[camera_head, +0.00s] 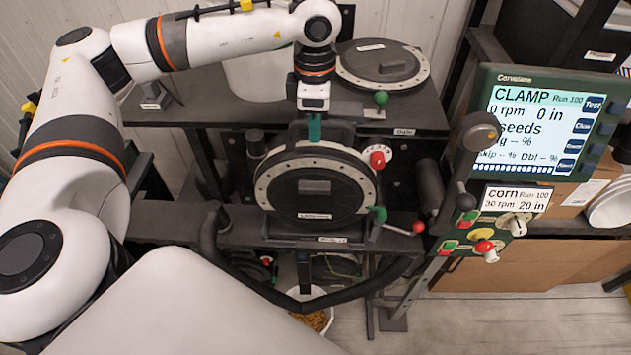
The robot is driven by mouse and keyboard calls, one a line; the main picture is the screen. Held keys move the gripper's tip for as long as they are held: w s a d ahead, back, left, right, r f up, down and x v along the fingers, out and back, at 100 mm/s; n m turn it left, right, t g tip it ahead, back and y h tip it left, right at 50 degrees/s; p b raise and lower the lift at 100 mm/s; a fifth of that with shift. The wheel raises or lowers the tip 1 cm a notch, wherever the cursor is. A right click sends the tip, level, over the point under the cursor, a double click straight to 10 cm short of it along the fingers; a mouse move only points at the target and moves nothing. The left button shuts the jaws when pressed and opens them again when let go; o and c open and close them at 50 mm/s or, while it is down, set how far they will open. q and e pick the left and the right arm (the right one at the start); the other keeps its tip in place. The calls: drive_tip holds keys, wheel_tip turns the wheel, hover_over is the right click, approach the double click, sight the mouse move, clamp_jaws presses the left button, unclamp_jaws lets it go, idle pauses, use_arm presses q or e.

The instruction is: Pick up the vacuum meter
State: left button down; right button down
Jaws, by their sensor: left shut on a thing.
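A round black meter (318,187) with a pale, holed rim stands in a dark stand in the middle of the head view, its face toward me. I take it as the vacuum meter. My left gripper (314,112) comes down from above at the meter's top edge and is shut on a teal grip piece (315,128) there. The fingertips are small and partly hidden. Whether the meter is clear of the stand cannot be told. My right gripper is not in view.
Another round black disc (383,63) lies on the dark shelf behind. A red knob (377,159) and a red-tipped lever (418,227) sit beside the meter. A screen (540,125) reading "CLAMP" stands at right. A black hose (300,302) loops in front, above a bucket of grain (316,320).

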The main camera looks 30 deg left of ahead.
use_arm(q)
drive_tip(key=shift+w+r, duration=0.1)
drive_tip(key=shift+r, duration=0.1)
drive_tip(key=shift+a, duration=0.1)
drive_tip(key=shift+w+r, duration=0.1)
drive_tip(key=shift+r, duration=0.05)
wheel_tip(320, 180, up, 10)
drive_tip(key=b, duration=0.3)
wheel_tip(320, 180, up, 18)
drive_tip(key=p, duration=0.3)
drive_tip(key=shift+f+p, duration=0.25)
drive_tip(key=shift+p, duration=0.1)
